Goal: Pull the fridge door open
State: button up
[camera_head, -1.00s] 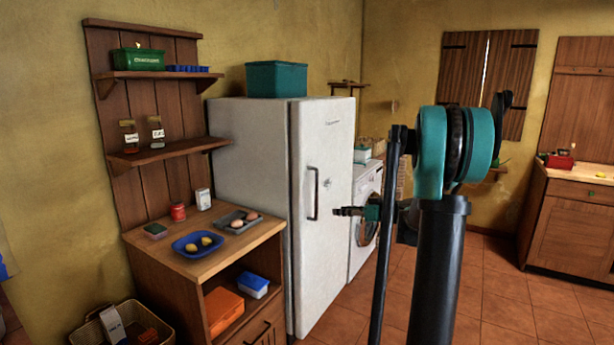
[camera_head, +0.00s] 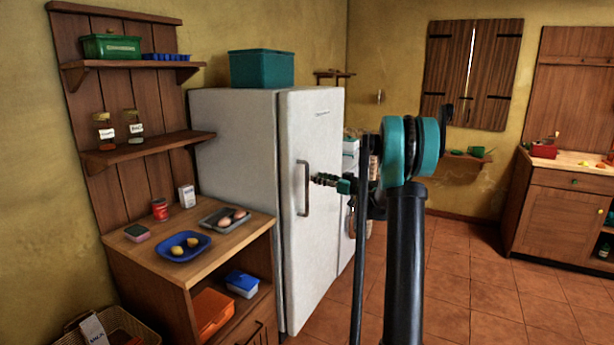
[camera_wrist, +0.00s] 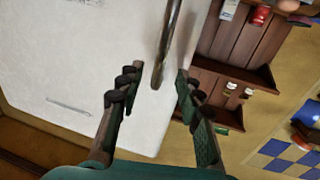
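The white fridge (camera_head: 236,160) stands with its door (camera_head: 320,230) looking shut. A dark vertical bar handle (camera_head: 303,188) is on the door's left part. My gripper (camera_head: 316,179) is just right of the handle's upper part in the head view. In the wrist view my gripper (camera_wrist: 158,85) is open, with its two dark fingers spread. The handle (camera_wrist: 170,38) lies ahead, its end between the lines of the fingers. I cannot tell whether either finger touches it. The door (camera_wrist: 75,75) fills the left of the wrist view.
A wooden counter (camera_head: 142,257) with a blue tray (camera_head: 183,247) and a grey tray (camera_head: 224,218) stands left of the fridge. A teal box (camera_head: 261,68) sits on the fridge. The tiled floor (camera_head: 450,290) at right is clear.

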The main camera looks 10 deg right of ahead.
jog(key=x, duration=0.7)
jog(key=shift+c, duration=0.4)
grip_shut()
